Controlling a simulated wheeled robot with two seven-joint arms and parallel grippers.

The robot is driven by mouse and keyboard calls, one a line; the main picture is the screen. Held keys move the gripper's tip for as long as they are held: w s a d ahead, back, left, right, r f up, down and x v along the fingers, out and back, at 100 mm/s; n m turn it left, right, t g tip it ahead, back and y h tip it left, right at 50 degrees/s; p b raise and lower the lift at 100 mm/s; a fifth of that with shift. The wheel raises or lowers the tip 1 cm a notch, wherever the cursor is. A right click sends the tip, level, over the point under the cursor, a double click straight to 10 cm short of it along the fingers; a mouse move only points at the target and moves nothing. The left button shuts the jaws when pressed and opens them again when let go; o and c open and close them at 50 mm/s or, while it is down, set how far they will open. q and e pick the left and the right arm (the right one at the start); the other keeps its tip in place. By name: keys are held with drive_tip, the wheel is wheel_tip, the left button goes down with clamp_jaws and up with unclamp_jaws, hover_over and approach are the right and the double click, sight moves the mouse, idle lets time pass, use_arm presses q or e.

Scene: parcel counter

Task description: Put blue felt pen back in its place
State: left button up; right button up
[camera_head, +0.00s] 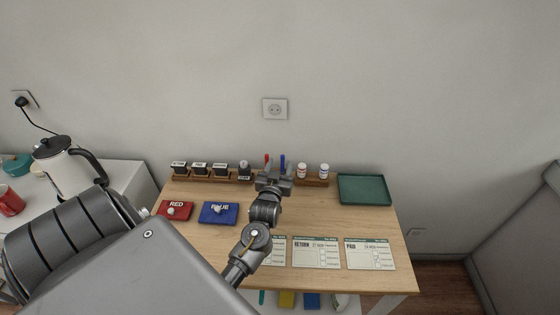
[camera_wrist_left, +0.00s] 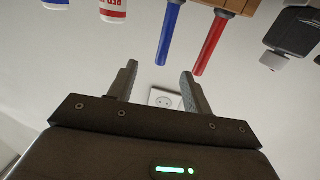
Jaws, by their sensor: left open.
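The blue felt pen (camera_head: 282,161) stands upright at the wooden rack (camera_head: 316,183) at the back of the table, just right of the red pen (camera_head: 267,159). My left gripper (camera_head: 273,178) is in front of both pens and hides their lower parts. In the left wrist view, which is upside down, the blue pen (camera_wrist_left: 170,35) is beyond the open, empty fingers (camera_wrist_left: 158,68), roughly in line with the gap. The red pen (camera_wrist_left: 209,45) is beside it. The blue pen's foot is out of frame. My right gripper is not in view.
Several stamps (camera_head: 199,169) are left in the rack; two white bottles (camera_head: 313,170) are right. Red (camera_head: 175,210) and blue (camera_head: 219,213) ink pads lie front left. Cards (camera_head: 317,253) lie along the front. A green tray (camera_head: 364,190) sits at the back right.

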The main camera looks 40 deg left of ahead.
use_arm(q)
drive_tip(key=shift+s+d+f, duration=0.1)
drive_tip(key=shift+s+d, duration=0.1)
drive_tip(key=shift+s, duration=0.15)
drive_tip(key=b+v, duration=0.2)
drive_tip(key=v, duration=0.8)
drive_tip(key=shift+w, duration=0.1)
